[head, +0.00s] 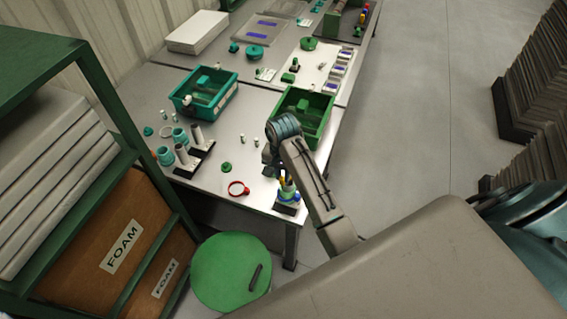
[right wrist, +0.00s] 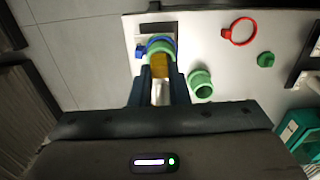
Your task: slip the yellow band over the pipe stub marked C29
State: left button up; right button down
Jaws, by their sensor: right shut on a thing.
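My right gripper (head: 284,176) is over the near right corner of the table. In the right wrist view its jaws (right wrist: 162,76) are shut on the yellow band (right wrist: 161,66), seen as a yellow-brown piece between the fingertips. A blue band (head: 290,197) with a side tab sits just beyond it on a small dark stand (head: 286,209); the blue band also shows in the right wrist view (right wrist: 157,42). A green ring (right wrist: 160,50) is there too. The pipe stub is hidden behind these rings and my fingers. I cannot read a C29 mark. My left gripper is not in view.
Grey pipes (head: 196,134) stand at the left. A green bin (head: 305,112) and a teal bin (head: 203,95) are farther back. A green drum (head: 230,270) stands below the edge.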

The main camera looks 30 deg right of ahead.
aim_at(283, 184)
jog(key=shift+s+a+f, duration=0.1)
jog(key=shift+s+f, duration=0.05)
jog(key=shift+f, duration=2.25)
jog(key=shift+f, duration=0.2)
jog(key=shift+f, duration=0.3)
jog(key=shift+f, duration=0.15)
dwell(0.4)
jog(key=shift+f, duration=0.35)
jog(key=shift+f, duration=1.4)
dwell(2.8)
